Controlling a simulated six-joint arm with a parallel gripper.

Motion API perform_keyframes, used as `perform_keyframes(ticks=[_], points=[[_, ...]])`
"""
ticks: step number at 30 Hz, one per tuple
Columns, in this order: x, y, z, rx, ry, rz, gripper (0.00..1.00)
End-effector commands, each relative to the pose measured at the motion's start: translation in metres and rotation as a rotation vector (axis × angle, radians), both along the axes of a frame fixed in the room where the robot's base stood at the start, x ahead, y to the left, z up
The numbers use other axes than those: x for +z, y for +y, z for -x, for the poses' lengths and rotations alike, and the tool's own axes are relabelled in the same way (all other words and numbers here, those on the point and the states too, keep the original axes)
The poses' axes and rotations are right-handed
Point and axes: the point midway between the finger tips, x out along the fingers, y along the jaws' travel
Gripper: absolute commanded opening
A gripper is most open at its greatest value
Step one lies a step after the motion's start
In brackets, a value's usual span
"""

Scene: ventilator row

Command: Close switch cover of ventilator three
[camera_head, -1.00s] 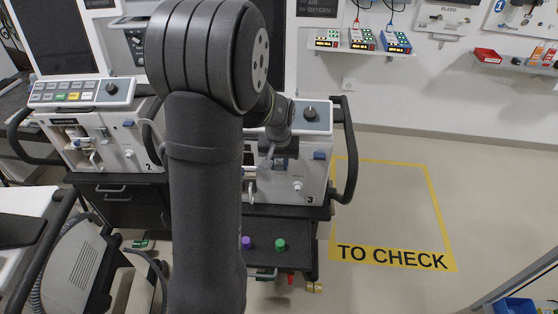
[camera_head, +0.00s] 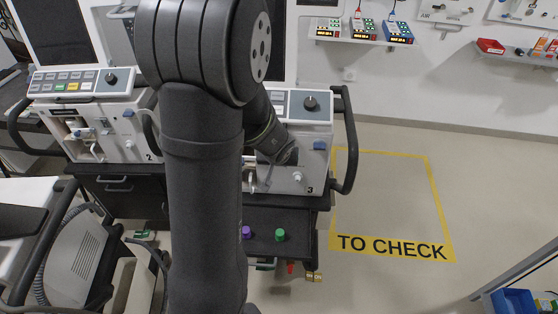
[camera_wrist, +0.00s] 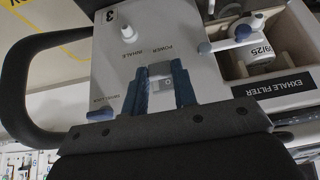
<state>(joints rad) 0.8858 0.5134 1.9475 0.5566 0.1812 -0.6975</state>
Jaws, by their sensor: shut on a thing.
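Ventilator three (camera_head: 318,172) stands right of my arm in the head view, with a "3" on its front. Its pale front panel (camera_wrist: 115,65) fills the middle of the wrist view, upside down, with a "POWER" label. My gripper (camera_wrist: 158,74) has its two blue fingers at this panel, beside that label. They are shut on a small grey piece (camera_wrist: 160,69), which looks like the switch cover. Whether the cover is raised or lowered is unclear, and the switch under it is hidden. In the head view my arm hides the fingers.
A black side handle (camera_head: 347,140) curves out from the ventilator's right side. Ventilator two (camera_head: 138,138) stands to the left. The floor marked "TO CHECK" (camera_head: 390,200) is clear.

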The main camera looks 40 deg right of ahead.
Motion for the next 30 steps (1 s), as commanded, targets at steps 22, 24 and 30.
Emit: perform_keyframes(ticks=[22, 24, 30], points=[[-0.0013, -0.0003, 0.0028, -0.006, -0.005, 0.014, 0.47], [-0.0012, -0.0003, 0.0027, -0.006, -0.005, 0.014, 0.47], [-0.0005, -0.0003, 0.0027, -0.006, -0.005, 0.014, 0.47]])
